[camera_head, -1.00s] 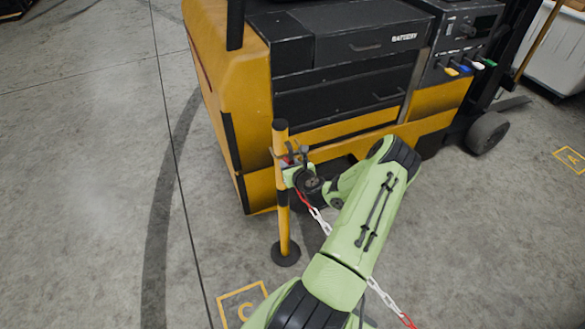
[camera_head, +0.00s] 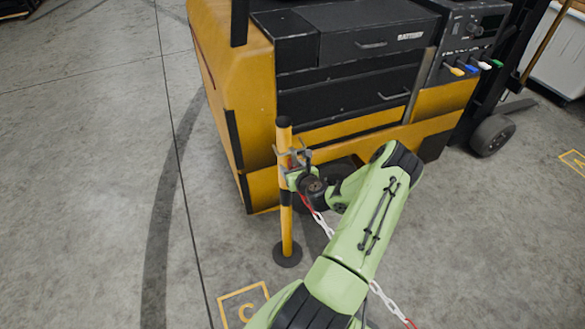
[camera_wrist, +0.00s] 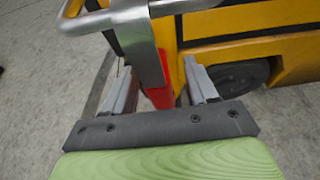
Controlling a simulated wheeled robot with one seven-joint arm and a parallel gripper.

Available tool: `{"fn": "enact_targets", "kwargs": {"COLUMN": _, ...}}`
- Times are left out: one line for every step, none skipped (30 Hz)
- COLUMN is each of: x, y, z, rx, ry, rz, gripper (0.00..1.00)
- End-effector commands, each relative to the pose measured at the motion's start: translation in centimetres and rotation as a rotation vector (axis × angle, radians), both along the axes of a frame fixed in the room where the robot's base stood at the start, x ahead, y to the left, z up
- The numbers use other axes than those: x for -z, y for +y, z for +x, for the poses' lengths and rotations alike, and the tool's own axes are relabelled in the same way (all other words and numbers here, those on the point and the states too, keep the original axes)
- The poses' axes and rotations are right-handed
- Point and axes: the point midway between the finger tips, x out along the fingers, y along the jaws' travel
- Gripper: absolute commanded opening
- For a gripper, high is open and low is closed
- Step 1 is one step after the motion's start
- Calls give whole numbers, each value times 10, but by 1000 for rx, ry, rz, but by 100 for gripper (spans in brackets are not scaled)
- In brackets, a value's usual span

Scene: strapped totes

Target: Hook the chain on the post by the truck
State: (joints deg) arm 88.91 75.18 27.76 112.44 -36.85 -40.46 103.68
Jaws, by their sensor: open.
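The yellow and black post (camera_head: 286,230) stands upright on a dark round base beside the yellow truck (camera_head: 245,90). The red and white chain (camera_head: 318,217) runs from near the post down behind my arm and shows again at the lower right. In the wrist view a metal hook (camera_wrist: 140,40) and a red chain link (camera_wrist: 160,85) lie in front of the yellow post (camera_wrist: 168,35). My gripper (camera_head: 292,160) is at the post's upper part. In the wrist view its fingers (camera_wrist: 160,88) are apart, on either side of the red link. Whether the hook bears on the post is unclear.
The truck's body stands close behind the post, with a wheel (camera_wrist: 235,75) near it in the wrist view. A yellow floor marking (camera_head: 243,303) lies in front of the post base. The floor to the left is clear.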

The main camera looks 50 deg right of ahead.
Motion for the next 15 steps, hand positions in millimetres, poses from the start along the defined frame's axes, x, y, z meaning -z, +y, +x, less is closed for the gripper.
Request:
{"fn": "enact_targets", "kwargs": {"x": 0, "y": 0, "z": 0, "rx": 0, "ry": 0, "rz": 0, "gripper": 57}}
{"fn": "enact_targets", "kwargs": {"x": 0, "y": 0, "z": 0, "rx": 0, "ry": 1, "rz": 1, "gripper": 57}}
{"fn": "enact_targets", "kwargs": {"x": 0, "y": 0, "z": -1, "rx": 0, "ry": 1, "rz": 1, "gripper": 57}}
{"fn": "enact_targets", "kwargs": {"x": 0, "y": 1, "z": -2, "rx": 0, "ry": 1, "rz": 1, "gripper": 57}}
{"fn": "enact_targets", "kwargs": {"x": -1, "y": 2, "z": -4, "rx": 0, "ry": 1, "rz": 2, "gripper": 57}}
{"fn": "enact_targets", "kwargs": {"x": -3, "y": 4, "z": -8, "rx": 0, "ry": 1, "rz": 2, "gripper": 57}}
{"fn": "enact_targets", "kwargs": {"x": -5, "y": 6, "z": -12, "rx": 1, "ry": 2, "rz": 3, "gripper": 57}}
{"fn": "enact_targets", "kwargs": {"x": -8, "y": 9, "z": -17, "rx": 2, "ry": 1, "rz": 3, "gripper": 57}}
{"fn": "enact_targets", "kwargs": {"x": -12, "y": 14, "z": -25, "rx": 4, "ry": 1, "rz": 5, "gripper": 57}}
{"fn": "enact_targets", "kwargs": {"x": -15, "y": 18, "z": -32, "rx": 4, "ry": 1, "rz": 5, "gripper": 57}}
{"fn": "enact_targets", "kwargs": {"x": -18, "y": 22, "z": -40, "rx": 5, "ry": 2, "rz": 6, "gripper": 57}}
{"fn": "enact_targets", "kwargs": {"x": -23, "y": 27, "z": -49, "rx": 6, "ry": 1, "rz": 6, "gripper": 57}}
{"fn": "enact_targets", "kwargs": {"x": -26, "y": 32, "z": -56, "rx": 5, "ry": 1, "rz": 6, "gripper": 57}}
{"fn": "enact_targets", "kwargs": {"x": -30, "y": 35, "z": -62, "rx": 6, "ry": 0, "rz": 6, "gripper": 57}}
{"fn": "enact_targets", "kwargs": {"x": -34, "y": 41, "z": -72, "rx": 7, "ry": -1, "rz": 7, "gripper": 57}}
